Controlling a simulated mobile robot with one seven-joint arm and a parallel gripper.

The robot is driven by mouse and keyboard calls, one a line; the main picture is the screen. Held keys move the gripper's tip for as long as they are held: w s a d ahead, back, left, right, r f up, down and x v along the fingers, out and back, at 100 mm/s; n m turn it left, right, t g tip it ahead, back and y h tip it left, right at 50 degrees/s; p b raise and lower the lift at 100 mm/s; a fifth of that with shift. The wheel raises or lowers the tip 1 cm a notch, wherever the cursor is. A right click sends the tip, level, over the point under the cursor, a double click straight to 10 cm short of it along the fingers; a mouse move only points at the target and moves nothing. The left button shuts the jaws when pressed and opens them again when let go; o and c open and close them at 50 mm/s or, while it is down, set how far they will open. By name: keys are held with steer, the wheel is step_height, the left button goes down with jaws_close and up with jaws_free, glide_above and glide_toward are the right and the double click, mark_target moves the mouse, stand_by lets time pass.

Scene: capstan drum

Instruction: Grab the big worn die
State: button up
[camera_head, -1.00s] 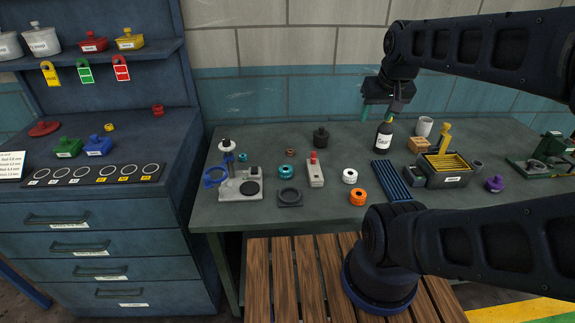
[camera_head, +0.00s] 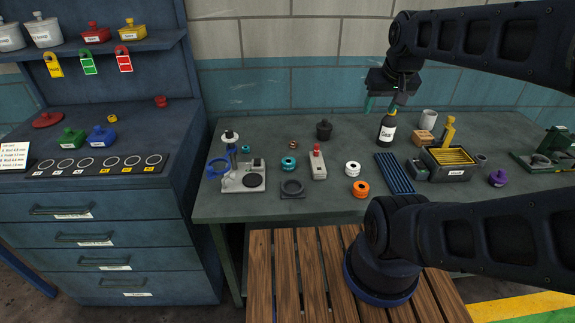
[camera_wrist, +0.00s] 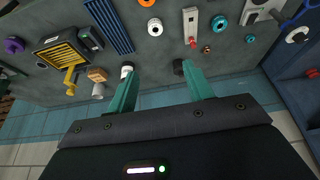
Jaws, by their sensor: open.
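Several ring-shaped pieces that could be dies lie on the bench; I cannot tell which is the big worn one. They are an orange ring (camera_head: 360,189), a white ring (camera_head: 352,169), a larger teal ring (camera_head: 289,163), a small teal ring (camera_head: 246,150) and a small brown ring (camera_head: 293,145). In the wrist view the white ring (camera_wrist: 155,27), larger teal ring (camera_wrist: 219,23) and brown ring (camera_wrist: 206,49) lie beyond the fingertips. My gripper (camera_head: 381,104) is open and empty above the bench's back, near the dark bottle; its teal fingers (camera_wrist: 160,72) are spread apart.
The dark bottle (camera_head: 387,130) and a black knobbed weight (camera_head: 324,130) stand near the back. A blue ribbed rack (camera_head: 394,172), a yellow-filled tray (camera_head: 448,176) and a white cup (camera_head: 428,120) are right. A gauge stand (camera_head: 243,178) is left.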

steer(key=o, duration=0.4)
steer(key=shift+w, duration=0.1)
steer(key=n+g, duration=0.5)
steer(key=n, duration=1.3)
glide_above(288, 161)
step_height(288, 161, down, 23)
steer(key=shift+s+f, duration=0.15)
steer(key=shift+f, duration=1.55)
steer(key=shift+s+f, duration=0.2)
steer(key=shift+f, duration=1.45)
steer(key=shift+s+f, duration=0.15)
steer(key=shift+f, duration=1.55)
